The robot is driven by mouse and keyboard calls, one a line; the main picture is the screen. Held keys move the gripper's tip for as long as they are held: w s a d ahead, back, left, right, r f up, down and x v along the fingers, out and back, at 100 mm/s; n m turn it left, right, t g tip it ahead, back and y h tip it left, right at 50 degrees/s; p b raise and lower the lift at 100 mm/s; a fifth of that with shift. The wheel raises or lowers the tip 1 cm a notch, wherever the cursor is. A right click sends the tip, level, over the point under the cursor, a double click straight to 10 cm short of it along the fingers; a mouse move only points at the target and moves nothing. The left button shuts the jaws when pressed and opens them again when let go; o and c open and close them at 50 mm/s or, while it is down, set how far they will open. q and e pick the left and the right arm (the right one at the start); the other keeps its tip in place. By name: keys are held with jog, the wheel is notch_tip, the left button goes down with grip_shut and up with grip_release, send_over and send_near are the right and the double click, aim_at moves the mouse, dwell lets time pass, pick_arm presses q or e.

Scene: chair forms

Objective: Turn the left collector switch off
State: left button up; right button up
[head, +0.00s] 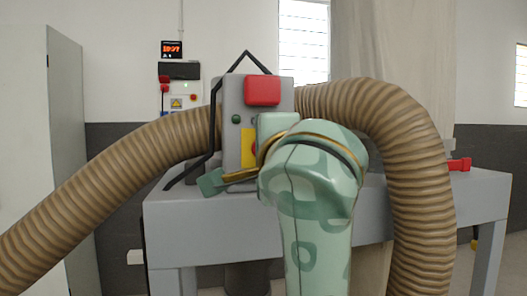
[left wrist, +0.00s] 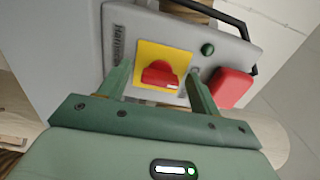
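The collector's grey control box (head: 286,92) stands on the grey machine. It carries a large red button cover (head: 262,90), a green button (head: 236,118) and a yellow plate (head: 247,135). In the left wrist view, a red rotary switch (left wrist: 160,74) sits on the yellow plate (left wrist: 150,52). My left gripper (left wrist: 158,72) is open, with one finger on each side of the switch and gaps between; I cannot tell how deep the fingertips reach. In the head view my green patterned wrist hides most of the switch and the fingers. My right gripper is not in view.
Thick ribbed brown hoses run left (head: 110,175) and right (head: 415,150) of the box. A black bent bar (head: 213,125) passes beside it. A tall grey cabinet (head: 62,150) stands at left. A red handle (head: 459,164) is at the machine's right.

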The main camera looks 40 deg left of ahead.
pick_arm(q)
jog(key=p+v, duration=0.5)
jog(key=v, duration=1.1)
jog(key=shift+s, duration=0.15)
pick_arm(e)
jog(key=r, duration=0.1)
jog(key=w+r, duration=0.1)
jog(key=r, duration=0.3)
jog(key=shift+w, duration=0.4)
pick_arm(q)
jog(key=shift+d, duration=0.1)
